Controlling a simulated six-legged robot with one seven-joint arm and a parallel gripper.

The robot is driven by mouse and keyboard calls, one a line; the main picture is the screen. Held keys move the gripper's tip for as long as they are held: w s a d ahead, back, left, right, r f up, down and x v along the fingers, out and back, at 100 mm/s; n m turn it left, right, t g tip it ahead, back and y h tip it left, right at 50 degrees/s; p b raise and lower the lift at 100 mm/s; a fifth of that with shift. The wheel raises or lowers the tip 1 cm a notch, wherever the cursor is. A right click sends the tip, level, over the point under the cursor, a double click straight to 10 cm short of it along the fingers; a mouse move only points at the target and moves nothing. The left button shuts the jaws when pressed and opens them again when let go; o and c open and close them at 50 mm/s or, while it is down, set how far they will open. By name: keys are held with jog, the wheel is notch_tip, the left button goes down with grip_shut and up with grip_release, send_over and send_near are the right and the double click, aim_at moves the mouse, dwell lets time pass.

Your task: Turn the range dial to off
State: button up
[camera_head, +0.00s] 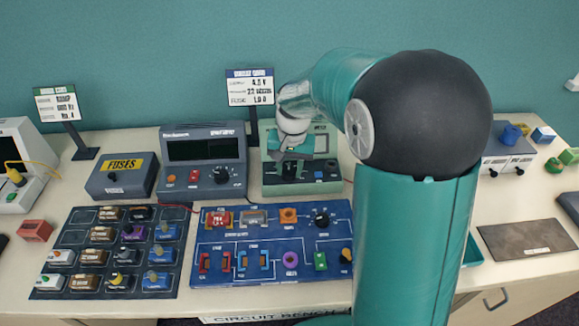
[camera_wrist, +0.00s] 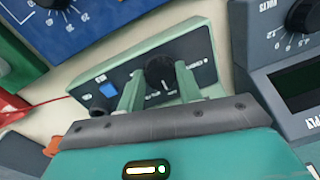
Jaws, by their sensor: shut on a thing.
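The pale green meter (camera_head: 328,187) stands at the back of the bench, right of the grey power supply. Its range dial (camera_wrist: 160,73) is a round black knob on the dark front panel, with small white marks around it. My gripper (camera_head: 291,160) reaches down to the meter's front and hides the dial in the head view. In the wrist view my gripper (camera_wrist: 158,76) has one finger on each side of the dial and is shut on it. The dial's marks are too small to read, so its setting cannot be told.
The grey power supply (camera_head: 201,154) with its own black knob stands close on the left. A blue circuit board (camera_head: 270,270) lies in front of the meter. A sign (camera_head: 250,88) stands behind. My arm covers the bench to the right.

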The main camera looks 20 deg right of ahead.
aim_at(293, 171)
jog(key=o, duration=1)
jog(key=shift+w, duration=0.1)
notch_tip(293, 171, up, 14)
jog(key=shift+s+d, duration=0.2)
jog(key=shift+d, duration=0.2)
jog(key=s+n+t, duration=0.4)
jog(key=s+t, duration=0.1)
jog(key=s, duration=1.7)
jog(key=shift+a+r+n+h, duration=0.15)
jog(key=shift+a+n+h, duration=0.15)
jog(key=shift+a, duration=0.1)
